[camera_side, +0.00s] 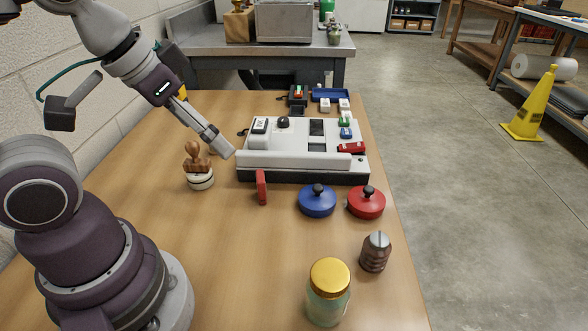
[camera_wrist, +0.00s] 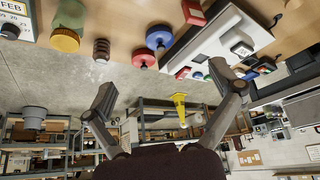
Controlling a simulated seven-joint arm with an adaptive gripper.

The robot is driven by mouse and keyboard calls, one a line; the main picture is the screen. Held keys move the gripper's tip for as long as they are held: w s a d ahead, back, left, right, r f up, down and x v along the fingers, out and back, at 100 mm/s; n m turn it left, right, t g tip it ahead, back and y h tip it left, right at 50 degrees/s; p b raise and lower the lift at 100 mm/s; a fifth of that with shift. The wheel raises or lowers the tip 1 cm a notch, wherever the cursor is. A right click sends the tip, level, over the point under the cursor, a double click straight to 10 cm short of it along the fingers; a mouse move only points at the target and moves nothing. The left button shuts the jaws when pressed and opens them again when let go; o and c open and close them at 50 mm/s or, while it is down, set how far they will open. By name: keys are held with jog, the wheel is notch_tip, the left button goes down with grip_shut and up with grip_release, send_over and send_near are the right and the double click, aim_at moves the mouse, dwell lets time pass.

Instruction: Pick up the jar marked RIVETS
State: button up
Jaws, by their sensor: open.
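A clear, greenish glass jar with a gold lid (camera_side: 328,292) stands upright near the front edge of the table. It also shows at the upper left of the wrist view (camera_wrist: 68,22). A smaller brown ribbed jar with a grey top (camera_side: 376,255) stands behind it to the right, and shows in the wrist view too (camera_wrist: 101,48). I cannot read RIVETS on either jar. My gripper (camera_side: 223,146) is open and empty, above the table by the left end of the white device, well away from both jars. Its spread fingers show in the wrist view (camera_wrist: 163,90).
A white device (camera_side: 300,160) stands mid-table. In front of it are a blue lidded item (camera_side: 318,202), a red one (camera_side: 366,203) and a small red block (camera_side: 262,187). A wooden-handled stamp (camera_side: 199,172) stands left. The table's front middle is clear.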

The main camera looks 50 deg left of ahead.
jog(key=n+g+h, duration=0.4)
jog(key=n+g, duration=0.1)
jog(key=n, duration=1.6)
send_over(324, 269)
jog(key=a, duration=0.2)
notch_tip(324, 269, down, 8)
jog(key=x, duration=0.4)
jog(key=shift+s+f, duration=0.2)
jog(key=shift+f, duration=0.05)
jog(key=shift+t, duration=0.3)
jog(key=x, duration=0.6)
jog(key=shift+s+a, duration=0.15)
jog(key=shift+a, duration=0.05)
